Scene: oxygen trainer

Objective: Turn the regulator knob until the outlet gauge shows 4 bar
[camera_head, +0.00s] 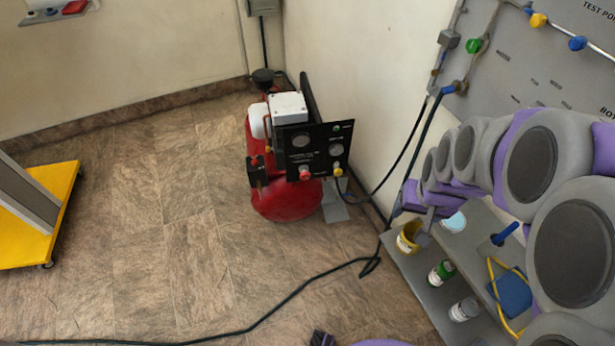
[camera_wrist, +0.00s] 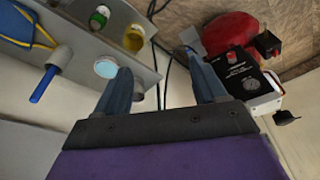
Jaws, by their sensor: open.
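A black panel (camera_head: 317,158) stands on the front of a red compressor (camera_head: 285,198) in the head view. The panel has two round gauges, a left gauge (camera_head: 301,140) and a right gauge (camera_head: 336,150), whose readings are too small to make out. Below them are a red knob (camera_head: 305,174) and a yellow-based knob (camera_head: 338,170). Which one is the regulator knob I cannot tell. In the wrist view the panel (camera_wrist: 240,82) is beyond the right finger, tilted by the camera angle. My gripper (camera_wrist: 157,62) is open and empty, apart from the panel.
A grey shelf (camera_head: 408,275) with cans and a yellow cup (camera_head: 408,237) stands below my arm. A dark hose (camera_head: 290,298) crosses the floor. A yellow wheeled base (camera_head: 40,225) is at left.

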